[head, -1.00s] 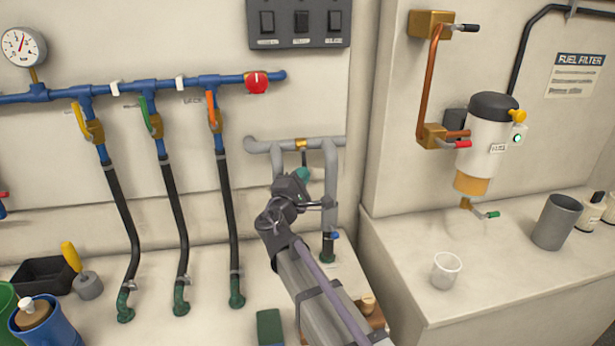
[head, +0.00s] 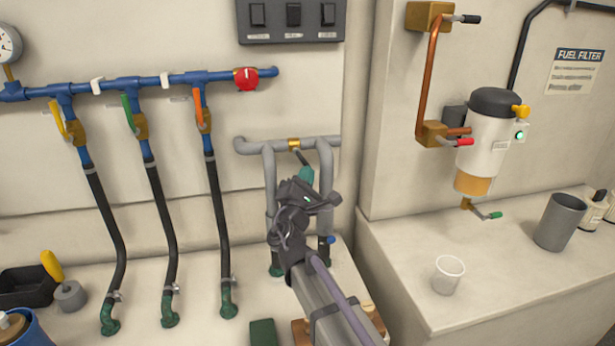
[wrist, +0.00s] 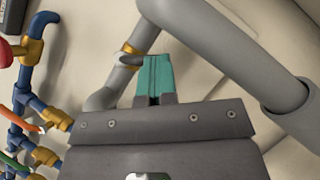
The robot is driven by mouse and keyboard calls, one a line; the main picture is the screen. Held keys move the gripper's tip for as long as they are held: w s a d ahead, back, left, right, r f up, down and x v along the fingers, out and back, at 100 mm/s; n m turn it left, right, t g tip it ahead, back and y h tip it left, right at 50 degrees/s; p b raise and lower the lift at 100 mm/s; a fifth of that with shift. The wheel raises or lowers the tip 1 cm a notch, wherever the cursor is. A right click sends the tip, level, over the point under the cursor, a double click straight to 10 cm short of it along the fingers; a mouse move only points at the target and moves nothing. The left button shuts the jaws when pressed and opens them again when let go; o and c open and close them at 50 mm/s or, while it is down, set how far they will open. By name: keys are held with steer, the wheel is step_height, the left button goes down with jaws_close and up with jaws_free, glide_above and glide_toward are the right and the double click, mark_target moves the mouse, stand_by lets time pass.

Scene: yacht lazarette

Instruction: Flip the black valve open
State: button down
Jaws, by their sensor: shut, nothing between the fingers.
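A short dark lever (head: 303,158) hangs from the brass valve (head: 294,144) on the grey pipe (head: 262,147); it slants down to the right. My gripper (head: 306,174) has teal fingers, is shut and empty, and is at the lever's lower end. In the wrist view, the fingers (wrist: 155,72) are pressed together beside the brass collar (wrist: 130,48) and a dark lever part (wrist: 131,59). I cannot tell whether they touch. Another black-handled lever (head: 466,19) sticks out right from the brass block at the top of the copper pipe, far from my gripper.
Left of my gripper, a blue manifold (head: 120,84) carries a red knob (head: 246,79) and yellow, green and orange levers. At right are a red lever (head: 456,142), the fuel filter (head: 485,140) and a clear cup (head: 448,275). Grey pipe legs flank my gripper.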

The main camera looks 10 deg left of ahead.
steer(key=shift+w+d, duration=0.1)
stand_by(0.5)
steer(key=f+b+v, duration=0.1)
steer(key=b+v, duration=0.5)
steer(key=v, duration=0.8)
steer(key=shift+w+d, duration=0.25)
steer(key=shift+d, duration=0.3)
